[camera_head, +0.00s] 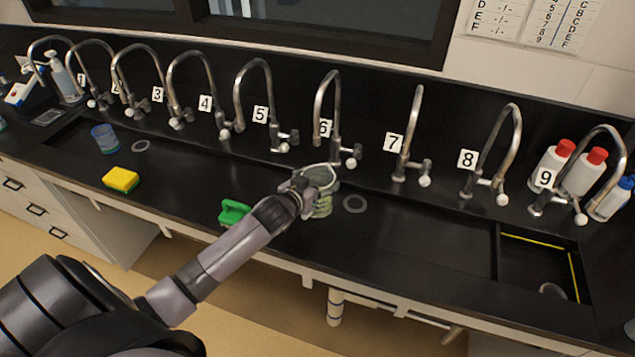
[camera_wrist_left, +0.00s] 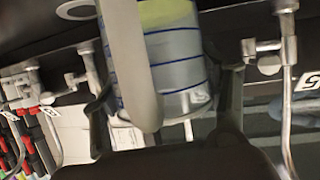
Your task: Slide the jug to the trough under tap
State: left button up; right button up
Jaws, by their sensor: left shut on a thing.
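The jug (camera_head: 322,177) is clear with a pale rim and greenish contents. It stands upright in the trough area in front of tap 6 (camera_head: 326,112), partly hidden by my gripper. My left gripper (camera_head: 302,190) is shut on the jug at its near left side. In the left wrist view the jug (camera_wrist_left: 178,75) shows blue lines, and its pale handle lies between the fingers of my left gripper (camera_wrist_left: 165,112). The trough (camera_head: 420,235) is a long black basin below the row of taps. My right gripper is not in view.
A drain ring (camera_head: 355,204) lies just right of the jug. Farther left are a yellow sponge (camera_head: 120,179) and a blue cup (camera_head: 103,138). Red-capped bottles (camera_head: 552,165) stand at the far right. The trough floor right of the ring is clear.

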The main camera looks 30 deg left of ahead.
pick_arm(q)
jog(key=shift+a, duration=0.2)
jog(key=o, duration=1.5)
jog(key=shift+s, duration=0.15)
jog(key=v, duration=1.1)
jog(key=shift+s+d+r, duration=0.1)
jog(key=shift+s+r, duration=0.15)
jog(key=shift+s, duration=0.05)
